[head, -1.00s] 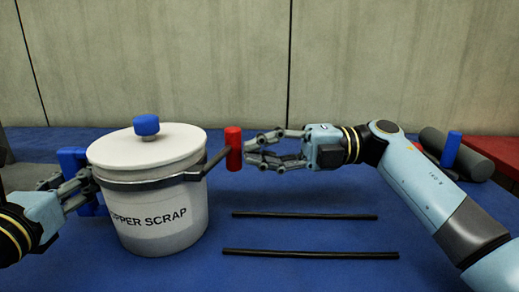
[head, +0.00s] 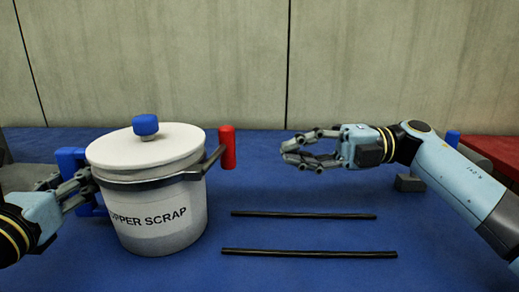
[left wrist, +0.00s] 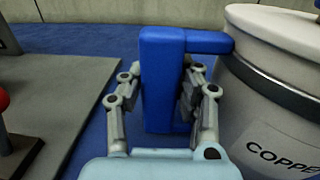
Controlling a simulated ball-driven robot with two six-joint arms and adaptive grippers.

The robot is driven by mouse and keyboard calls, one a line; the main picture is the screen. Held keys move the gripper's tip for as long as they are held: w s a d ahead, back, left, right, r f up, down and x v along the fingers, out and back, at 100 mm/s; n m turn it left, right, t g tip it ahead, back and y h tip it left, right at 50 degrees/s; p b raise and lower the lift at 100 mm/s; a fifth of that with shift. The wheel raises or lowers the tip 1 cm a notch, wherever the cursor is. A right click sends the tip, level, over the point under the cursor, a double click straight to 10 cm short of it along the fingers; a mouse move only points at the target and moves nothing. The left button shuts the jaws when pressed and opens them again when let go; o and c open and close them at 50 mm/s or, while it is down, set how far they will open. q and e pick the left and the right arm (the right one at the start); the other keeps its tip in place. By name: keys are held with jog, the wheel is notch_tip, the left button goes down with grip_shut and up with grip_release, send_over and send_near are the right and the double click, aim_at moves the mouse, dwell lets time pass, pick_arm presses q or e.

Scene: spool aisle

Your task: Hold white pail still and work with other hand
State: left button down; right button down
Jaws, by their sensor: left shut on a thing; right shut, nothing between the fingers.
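The white pail (head: 158,215), labelled "...OPPER SCRAP", stands upright on the blue surface at the left. Its white lid (head: 150,148) with a blue knob (head: 146,124) is on top. A dark clamp band with a red handle (head: 227,148) juts out to the right. My left gripper (left wrist: 161,80) is shut on the pail's blue side handle (left wrist: 160,70); the pail (left wrist: 275,90) also shows in the left wrist view. My right gripper (head: 287,150) is shut and empty, to the right of the red handle and apart from it.
Two thin black rods (head: 303,215) (head: 308,254) lie in front, right of the pail. A grey plate (left wrist: 60,100) lies left in the left wrist view.

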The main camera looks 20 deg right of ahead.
jog(key=d, duration=0.5)
jog(key=shift+s+d, duration=0.2)
jog(key=shift+d, duration=0.05)
pick_arm(q)
jog(key=c, duration=0.9)
grip_release()
jog(key=shift+o, duration=0.2)
